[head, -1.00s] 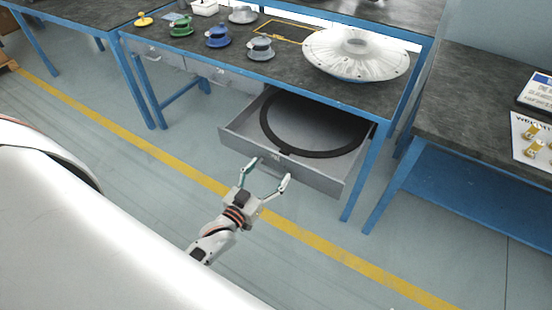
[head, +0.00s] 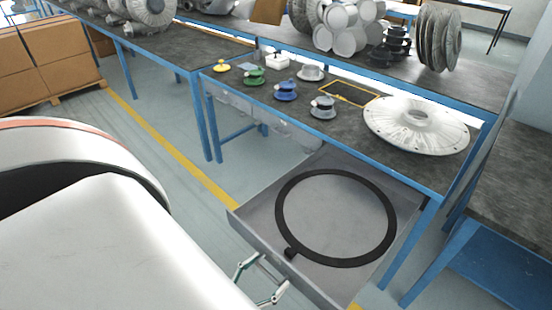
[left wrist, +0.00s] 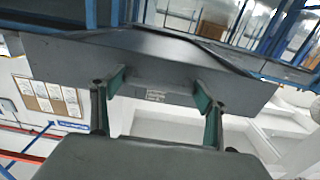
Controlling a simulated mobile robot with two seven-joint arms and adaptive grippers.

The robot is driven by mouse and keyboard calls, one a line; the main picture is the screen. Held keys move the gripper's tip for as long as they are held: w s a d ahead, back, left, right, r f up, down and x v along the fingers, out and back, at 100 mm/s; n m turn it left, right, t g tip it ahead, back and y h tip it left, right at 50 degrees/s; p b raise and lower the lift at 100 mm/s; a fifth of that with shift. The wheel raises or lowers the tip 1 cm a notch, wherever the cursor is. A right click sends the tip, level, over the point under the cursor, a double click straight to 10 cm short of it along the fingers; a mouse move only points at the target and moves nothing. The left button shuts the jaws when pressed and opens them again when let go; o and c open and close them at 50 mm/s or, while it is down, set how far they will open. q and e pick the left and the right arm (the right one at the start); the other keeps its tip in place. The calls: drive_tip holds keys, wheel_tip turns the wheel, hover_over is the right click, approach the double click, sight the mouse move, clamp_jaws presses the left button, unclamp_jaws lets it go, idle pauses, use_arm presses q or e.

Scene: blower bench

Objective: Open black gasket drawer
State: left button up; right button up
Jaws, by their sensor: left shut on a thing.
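The gasket drawer (head: 240,226) is a grey metal drawer under the bench, pulled far out towards me. A large flat black ring gasket (head: 281,219) with a small tab lies inside it. My left gripper (head: 270,270) is at the drawer's front face, its two fingers spread wide and shut on the drawer handle; the handle itself is hard to make out. In the left wrist view the fingers (left wrist: 160,88) stand against the grey drawer front (left wrist: 75,65), either side of a small label (left wrist: 155,95). My right gripper is not in view.
The bench top (head: 345,135) above carries a large pale flanged disc (head: 417,122) and several small coloured flanged parts (head: 285,92). Blue bench legs (head: 420,250) stand right of the drawer. Another bench (head: 515,180) is at the right. Floor shows left of the drawer.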

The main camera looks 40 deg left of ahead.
use_arm(q)
drive_tip(key=shift+s, duration=0.35)
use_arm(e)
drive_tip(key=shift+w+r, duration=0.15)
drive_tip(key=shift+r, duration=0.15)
use_arm(q)
drive_tip(key=o, duration=1.6)
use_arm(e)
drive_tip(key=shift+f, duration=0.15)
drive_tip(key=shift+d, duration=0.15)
use_arm(q)
drive_tip(key=s, duration=1.2)
drive_tip(key=shift+a, duration=0.2)
